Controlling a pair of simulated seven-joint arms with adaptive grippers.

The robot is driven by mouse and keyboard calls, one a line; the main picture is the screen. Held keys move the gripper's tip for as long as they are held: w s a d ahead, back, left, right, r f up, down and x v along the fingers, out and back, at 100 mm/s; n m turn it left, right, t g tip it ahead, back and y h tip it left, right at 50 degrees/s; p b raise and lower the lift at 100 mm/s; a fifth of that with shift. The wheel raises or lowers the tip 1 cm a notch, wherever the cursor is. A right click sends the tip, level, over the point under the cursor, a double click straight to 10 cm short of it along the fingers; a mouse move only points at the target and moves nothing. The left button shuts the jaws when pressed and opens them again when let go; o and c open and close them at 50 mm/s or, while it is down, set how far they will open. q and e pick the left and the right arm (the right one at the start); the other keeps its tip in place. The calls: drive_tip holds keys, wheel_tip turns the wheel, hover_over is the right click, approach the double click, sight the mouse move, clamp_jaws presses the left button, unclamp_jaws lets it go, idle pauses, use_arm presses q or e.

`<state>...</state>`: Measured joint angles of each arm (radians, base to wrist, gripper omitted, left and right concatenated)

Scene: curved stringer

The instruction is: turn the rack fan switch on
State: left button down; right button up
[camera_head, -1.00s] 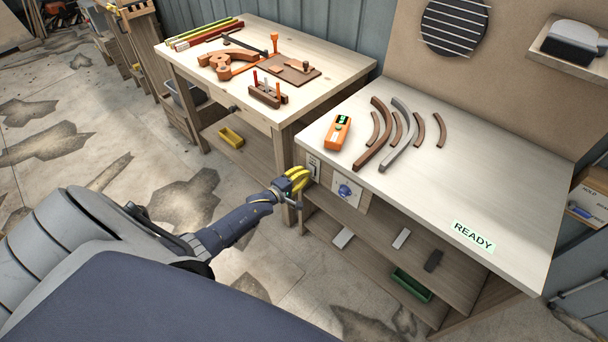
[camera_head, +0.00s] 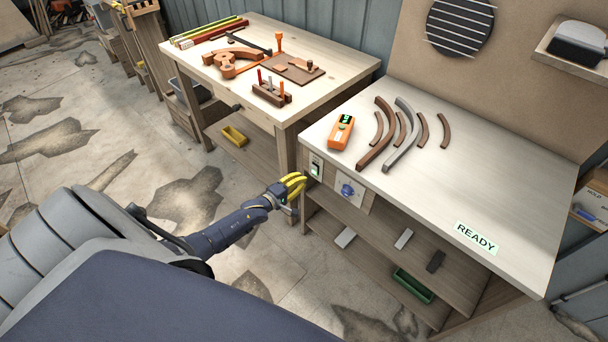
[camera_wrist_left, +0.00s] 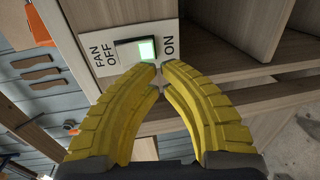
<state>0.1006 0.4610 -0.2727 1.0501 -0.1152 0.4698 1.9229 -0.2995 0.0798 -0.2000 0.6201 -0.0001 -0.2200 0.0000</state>
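The rack fan switch (camera_head: 315,168) sits on a pale plate at the left end of the right workbench's front. The wrist view shows its plate (camera_wrist_left: 101,74) with the labels FAN, OFF and ON. The rocker (camera_wrist_left: 146,49) glows green on the side by ON. My left gripper (camera_head: 302,180) has yellow fingers and is just left of and below the plate. In the wrist view its fingertips (camera_wrist_left: 160,66) are together with nothing between them, just below the rocker; whether they touch it I cannot tell. My right gripper is not in view.
A blue knob (camera_head: 347,190) is on a panel right of the switch. The bench top (camera_head: 490,180) holds an orange meter (camera_head: 341,132), curved strips (camera_head: 377,137) and a READY label (camera_head: 475,237). A round slatted grille (camera_head: 460,26) is on the back board. Shelves lie below.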

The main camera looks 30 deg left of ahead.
use_arm(q)
drive_tip(key=s+a+f, duration=0.1)
drive_tip(key=s, duration=0.8)
drive_tip(key=shift+a, duration=0.4)
drive_tip(key=shift+s+f, duration=0.1)
drive_tip(key=s+a+f+m+g+y, duration=0.15)
drive_tip(key=s+f+m+g, duration=0.25)
drive_tip(key=s+f+m, duration=0.6)
drive_tip(key=s+f+m+g+y, duration=0.4)
drive_tip(key=s+f, duration=0.3)
drive_tip(key=f, duration=0.7)
drive_tip(key=s+d+f+m+g+h, duration=0.1)
drive_tip(key=s+d+f+m+g, duration=0.15)
drive_tip(key=s+f, duration=0.45)
drive_tip(key=s+d+f+m+g, duration=0.2)
drive_tip(key=s+d+f+m, duration=0.15)
drive_tip(key=s, duration=0.65)
drive_tip(key=s+d+f+g+h, duration=0.1)
drive_tip(key=s+d+f+g, duration=0.1)
drive_tip(key=s+d, duration=1)
drive_tip(key=s+f, duration=0.1)
drive_tip(key=s, duration=0.2)
